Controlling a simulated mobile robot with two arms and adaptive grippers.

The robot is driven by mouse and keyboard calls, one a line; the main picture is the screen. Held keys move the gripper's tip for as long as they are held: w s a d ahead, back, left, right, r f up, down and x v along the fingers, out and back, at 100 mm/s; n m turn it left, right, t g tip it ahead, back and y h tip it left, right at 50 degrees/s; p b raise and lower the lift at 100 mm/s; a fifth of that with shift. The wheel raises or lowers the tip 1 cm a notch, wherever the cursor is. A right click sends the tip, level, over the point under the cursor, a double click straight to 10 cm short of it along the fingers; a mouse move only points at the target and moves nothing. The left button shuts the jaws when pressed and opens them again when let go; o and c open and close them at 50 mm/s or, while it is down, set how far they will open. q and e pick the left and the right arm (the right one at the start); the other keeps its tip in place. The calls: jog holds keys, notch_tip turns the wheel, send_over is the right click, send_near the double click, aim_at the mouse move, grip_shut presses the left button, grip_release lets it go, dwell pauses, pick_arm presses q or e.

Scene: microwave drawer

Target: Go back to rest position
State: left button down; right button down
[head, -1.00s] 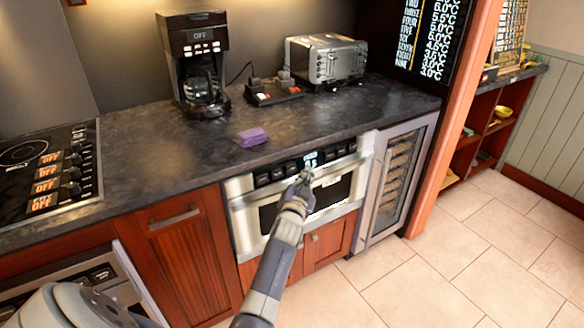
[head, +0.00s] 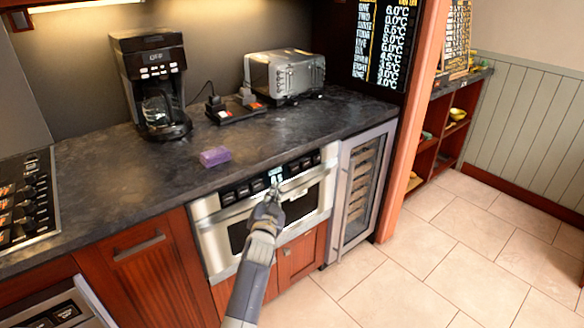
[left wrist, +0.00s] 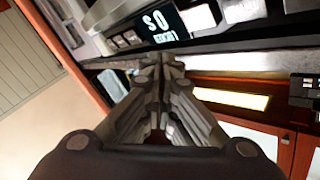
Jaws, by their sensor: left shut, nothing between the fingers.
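My left gripper (head: 270,195) reaches in front of the built-in microwave drawer (head: 222,250), just below its lit display (head: 275,174). Its fingers (left wrist: 160,65) are together with nothing between them in the left wrist view. The display (left wrist: 163,25) shows close beyond the fingertips there, turned on its side. I cannot tell whether the fingertips touch the panel. The drawer front looks closed. My right gripper is not in view.
The dark counter (head: 110,195) above holds a coffee maker (head: 150,85), a toaster (head: 285,73) and a purple sponge (head: 215,156). A glass-door cooler (head: 360,185) stands right of the microwave. The tiled floor (head: 430,250) at right is clear.

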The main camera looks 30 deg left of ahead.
pick_arm(q)
jog(key=shift+f, duration=0.1)
jog(key=s+d+f+m+g+h, duration=0.15)
jog(key=s+d+f, duration=0.35)
jog(key=f, duration=0.7)
jog(key=s+d+f+g+h, duration=0.25)
jog(key=s+f, duration=0.35)
jog(key=f, duration=0.5)
jog(key=s+d+f+g+h, duration=0.1)
jog(key=s+d+f+g, duration=0.35)
jog(key=f, duration=0.75)
jog(key=s+d+f+g+h, duration=0.1)
jog(key=s+d+f, duration=0.1)
jog(key=s+f, duration=0.45)
jog(key=s+d+f+g, duration=0.1)
jog(key=s+f, duration=0.2)
jog(key=s, duration=0.6)
jog(key=s+d+f+g+h, duration=0.1)
jog(key=s+d+f, duration=0.1)
jog(key=s+f, duration=0.35)
jog(key=s+f+g, duration=0.2)
jog(key=s, duration=0.9)
jog(key=s+f+g, duration=0.2)
jog(key=s, duration=1)
jog(key=shift+s+d+f+p, duration=0.15)
jog(key=shift+s+d+p, duration=0.05)
jog(key=shift+d+p, duration=0.15)
